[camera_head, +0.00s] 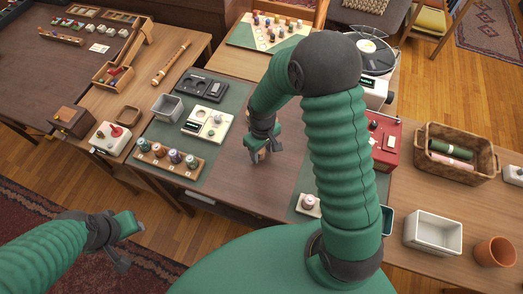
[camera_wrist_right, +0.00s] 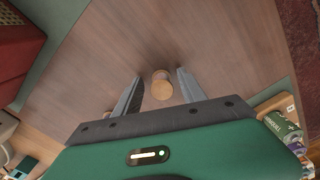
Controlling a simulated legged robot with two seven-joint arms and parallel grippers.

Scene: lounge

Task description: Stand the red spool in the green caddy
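My right gripper (camera_head: 261,156) is over the bare middle of the table. In the right wrist view its two fingers (camera_wrist_right: 160,88) are spread, with a small tan round-ended piece (camera_wrist_right: 162,90) between them and gaps on both sides. The side of this piece is hidden, so I cannot tell whether it is the red spool. A teal-green box edge (camera_head: 387,221), possibly the caddy, shows behind my right arm, mostly hidden. My left gripper (camera_head: 125,245) is off the table at lower left; its opening is unclear.
A grey bin (camera_head: 166,108) and a cream device (camera_head: 207,124) stand on the left mat. A red case (camera_head: 385,140), wicker basket (camera_head: 455,150), white bin (camera_head: 433,233) and terracotta pot (camera_head: 495,251) are at the right. The wood around my right gripper is clear.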

